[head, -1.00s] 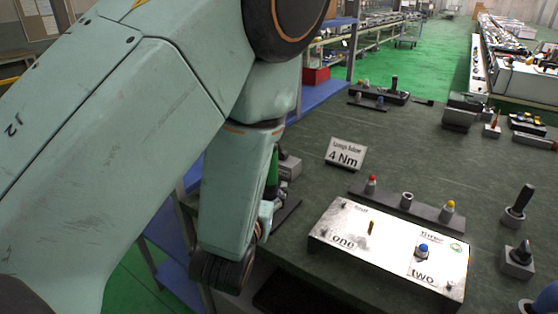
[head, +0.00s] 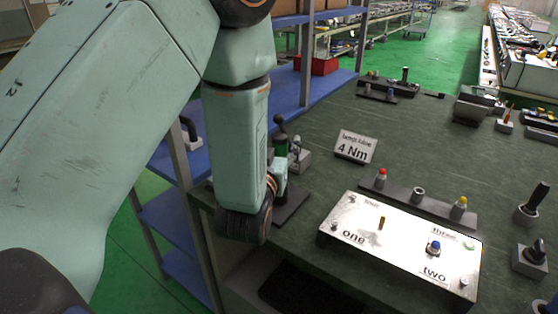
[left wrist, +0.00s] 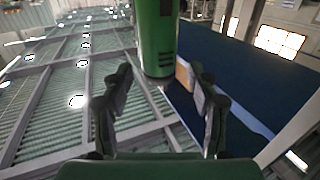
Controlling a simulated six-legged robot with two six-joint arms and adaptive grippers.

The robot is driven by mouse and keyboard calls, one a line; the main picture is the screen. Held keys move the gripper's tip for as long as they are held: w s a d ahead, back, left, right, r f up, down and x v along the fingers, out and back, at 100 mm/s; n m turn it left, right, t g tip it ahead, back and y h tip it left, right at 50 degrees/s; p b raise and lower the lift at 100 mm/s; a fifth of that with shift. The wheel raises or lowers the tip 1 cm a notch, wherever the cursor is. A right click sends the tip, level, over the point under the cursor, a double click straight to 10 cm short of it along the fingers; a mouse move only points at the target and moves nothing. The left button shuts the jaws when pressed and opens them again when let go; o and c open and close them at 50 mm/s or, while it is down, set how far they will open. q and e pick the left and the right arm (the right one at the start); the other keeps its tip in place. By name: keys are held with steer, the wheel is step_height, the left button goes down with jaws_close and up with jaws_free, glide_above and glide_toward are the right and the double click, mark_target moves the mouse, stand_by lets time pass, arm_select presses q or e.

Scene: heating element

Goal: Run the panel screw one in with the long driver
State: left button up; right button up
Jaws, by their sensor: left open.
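A green tool with a black top (head: 281,146), which looks like the driver, stands upright at the table's left edge. My left gripper (head: 274,183) is low beside it, partly hidden by my wrist. In the left wrist view my left gripper (left wrist: 160,82) is open, and a green cylinder (left wrist: 157,40) shows beyond and between its fingers; contact cannot be told. The white panel (head: 350,255) marked "one" and "two" lies on the table to the right. A thin yellow pin (head: 381,223), perhaps the screw, stands upright near "one". My right gripper is out of view.
A dark rail behind the panel carries a red-topped piece (head: 381,177), a grey ring (head: 418,194) and a yellow-topped piece (head: 459,207). A "4 Nm" sign (head: 354,147) stands behind. Black-handled pieces (head: 537,198) stand at right. A blue shelf (head: 310,88) adjoins the table's left side.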

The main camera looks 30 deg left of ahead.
arm_select(q)
steer(key=shift+x, duration=0.9)
steer(key=shift+w+f, duration=0.15)
steer(key=shift+w, duration=0.15)
steer(key=shift+s, duration=0.25)
steer(key=c, duration=0.3)
steer(key=shift+w, duration=0.15)
steer(key=c, duration=0.5)
jaws_close()
